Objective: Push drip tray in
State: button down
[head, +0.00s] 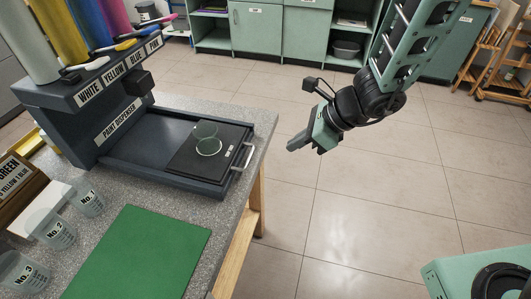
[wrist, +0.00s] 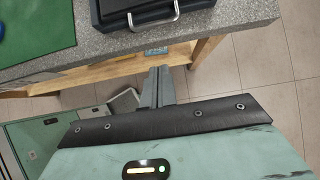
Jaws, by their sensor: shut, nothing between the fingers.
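The drip tray (head: 190,160) is a dark sliding tray at the base of the paint dispenser (head: 92,98) on the grey speckled table. It extends out toward the table's right edge and has a silver handle (head: 243,158) on its front. My gripper (head: 290,148) is shut and empty, in the air to the right of the handle, beyond the table edge. In the wrist view, its fingers (wrist: 158,70) point toward the handle (wrist: 153,18) with a gap between them.
A green mat (head: 140,255) lies on the near part of the table. Several clear labelled cups (head: 54,228) and a brown block sign (head: 18,190) stand at the left. Coloured paint tubes rise above the dispenser. Open tiled floor (head: 370,210) lies right of the table; cabinets (head: 258,28) stand behind.

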aim_at(202, 141)
jog(key=shift+w+a+f+p, duration=0.4)
jog(key=shift+a+f, duration=0.65)
jog(key=shift+a, duration=0.3)
jog(key=shift+w+a+f+p, duration=0.3)
jog(key=shift+w+a+f, duration=0.2)
jog(key=shift+a+f, duration=0.75)
jog(key=shift+w+a+f+p, duration=0.4)
jog(key=shift+a+f, duration=0.5)
jog(key=shift+a, duration=0.6)
jog(key=w+a, duration=0.2)
jog(key=a, duration=0.3)
jog(key=w+a, duration=0.1)
jog(key=a, duration=0.4)
jog(key=w+a, duration=0.2)
jog(key=a, duration=0.3)
jog(key=shift+w, duration=0.3)
jog(key=shift+a, duration=0.15)
jog(key=shift+r, duration=0.1)
